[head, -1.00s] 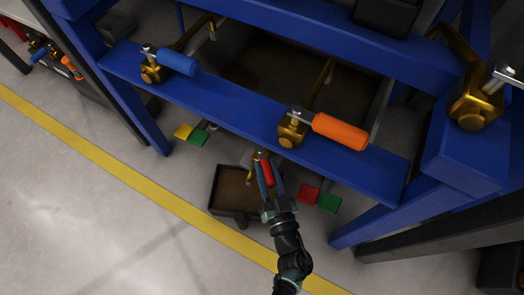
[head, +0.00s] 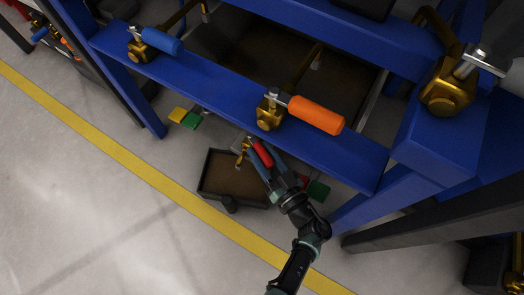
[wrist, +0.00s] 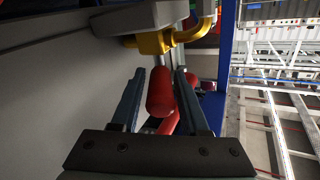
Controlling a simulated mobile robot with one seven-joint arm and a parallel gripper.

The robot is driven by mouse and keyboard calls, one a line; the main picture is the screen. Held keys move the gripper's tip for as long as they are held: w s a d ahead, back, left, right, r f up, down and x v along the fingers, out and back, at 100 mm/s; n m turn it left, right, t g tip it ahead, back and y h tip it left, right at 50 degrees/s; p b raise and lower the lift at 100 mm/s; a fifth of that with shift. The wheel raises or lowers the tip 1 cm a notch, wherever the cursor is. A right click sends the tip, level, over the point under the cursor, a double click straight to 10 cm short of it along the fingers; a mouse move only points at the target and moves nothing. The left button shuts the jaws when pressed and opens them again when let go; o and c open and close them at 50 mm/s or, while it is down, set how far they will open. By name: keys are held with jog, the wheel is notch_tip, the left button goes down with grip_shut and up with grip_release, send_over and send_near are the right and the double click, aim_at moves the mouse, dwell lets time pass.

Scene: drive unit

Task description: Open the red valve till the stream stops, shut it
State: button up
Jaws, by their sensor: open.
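The red valve handle (head: 262,153) shows in the head view below the blue beam, beside its small brass valve body (head: 244,152). My gripper (head: 262,165) is around the handle, its two fingers apart on either side. In the wrist view the red handle (wrist: 160,92) lies between the open fingers of my gripper (wrist: 161,85), with gaps visible at its sides. The brass valve body (wrist: 153,42) is just beyond the fingertips. I cannot make out a stream.
A dark open tray (head: 206,182) stands on the floor below the valve. An orange-handled valve (head: 317,115) and a blue-handled valve (head: 162,41) sit on the blue beam (head: 215,92) above. Another brass valve (head: 447,90) is at the right. The floor in front is clear.

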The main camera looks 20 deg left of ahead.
aim_at(271, 167)
jog(key=shift+o, duration=1)
jog(key=shift+p+v, duration=1.15)
jog(key=shift+v, duration=2.6)
